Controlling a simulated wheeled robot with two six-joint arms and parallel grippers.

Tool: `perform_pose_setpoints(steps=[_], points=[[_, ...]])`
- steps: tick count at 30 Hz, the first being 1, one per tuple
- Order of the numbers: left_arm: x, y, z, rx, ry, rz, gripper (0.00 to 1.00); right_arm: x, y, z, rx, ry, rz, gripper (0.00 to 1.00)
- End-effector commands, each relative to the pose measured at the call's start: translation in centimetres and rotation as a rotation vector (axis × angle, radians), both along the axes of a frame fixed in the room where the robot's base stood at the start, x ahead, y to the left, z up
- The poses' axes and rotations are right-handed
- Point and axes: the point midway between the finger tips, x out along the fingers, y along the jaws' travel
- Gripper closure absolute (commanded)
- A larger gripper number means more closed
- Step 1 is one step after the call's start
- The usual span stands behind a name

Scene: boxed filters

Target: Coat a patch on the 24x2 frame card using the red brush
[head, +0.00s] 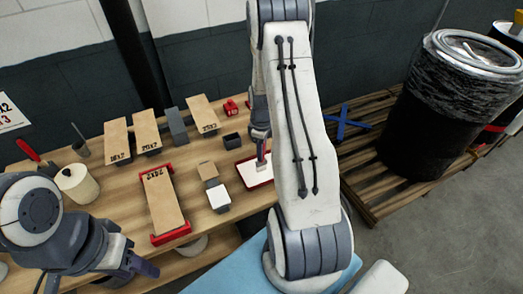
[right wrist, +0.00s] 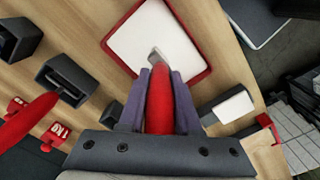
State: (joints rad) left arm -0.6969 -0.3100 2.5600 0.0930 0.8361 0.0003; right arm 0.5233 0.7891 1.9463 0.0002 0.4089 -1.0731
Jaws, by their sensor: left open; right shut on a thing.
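The 24x2 frame card (head: 164,205) lies tan and flat in a red holder (head: 171,236) on the bench. My right gripper (head: 261,148) is shut on the red brush (right wrist: 160,100), whose handle lies between its fingers in the right wrist view. The brush's pale tip (right wrist: 156,55) is over the white tray with a red rim (head: 255,170); I cannot tell whether it touches the white surface. The tray also fills the top of the right wrist view (right wrist: 150,30). My left gripper (head: 143,268) is open and empty at the bench's front edge, below the card.
Other tan cards (head: 117,142) stand along the back of the bench. A small block with a white top (head: 219,197) lies between card and tray. A dark cup (head: 232,140) and a red block (head: 231,107) are behind the tray. A white roll (head: 77,184) stands left.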

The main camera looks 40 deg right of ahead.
Motion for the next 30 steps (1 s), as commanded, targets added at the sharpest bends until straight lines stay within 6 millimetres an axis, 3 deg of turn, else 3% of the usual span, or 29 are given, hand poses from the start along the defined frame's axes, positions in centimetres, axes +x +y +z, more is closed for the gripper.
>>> perform_pose_setpoints(steps=[21, 30], points=[[0.0, 0.0, 4.8, 0.0, 0.0, 0.0, 0.5, 0.1, -0.1, 6.2, -0.002, -0.002, 0.0, 1.0], [0.0, 0.0, 5.1, 0.0, 0.0, 0.0, 0.5, 0.1, 0.0, 6.7, -0.001, -0.002, 0.0, 1.0]])
